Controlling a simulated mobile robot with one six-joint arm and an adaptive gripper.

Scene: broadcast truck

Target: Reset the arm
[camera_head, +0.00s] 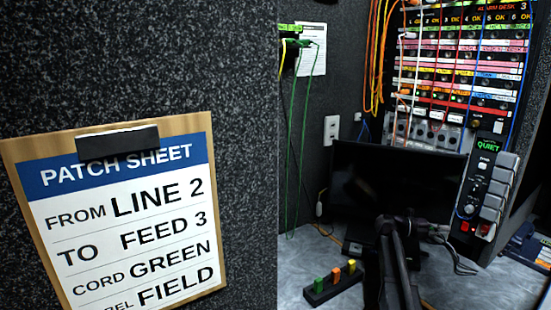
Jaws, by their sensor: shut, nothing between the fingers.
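My arm rises from the bottom edge, right of centre, in the head view. My gripper (396,222) is at its upper end, dark, in front of the lower part of a black monitor (362,180). It is shut with nothing held; its fingertips are hard to make out against the dark screen.
A clipboard (219,264) reads PATCH SHEET, FROM LINE 2 TO FEED 3, CORD GREEN. A patch rack (455,75) with coloured cords stands at the back right. A panel (482,185) shows QUIET. A black block (320,292) with coloured pegs sits on the grey desk (300,262). Green cords (291,130) hang at left.

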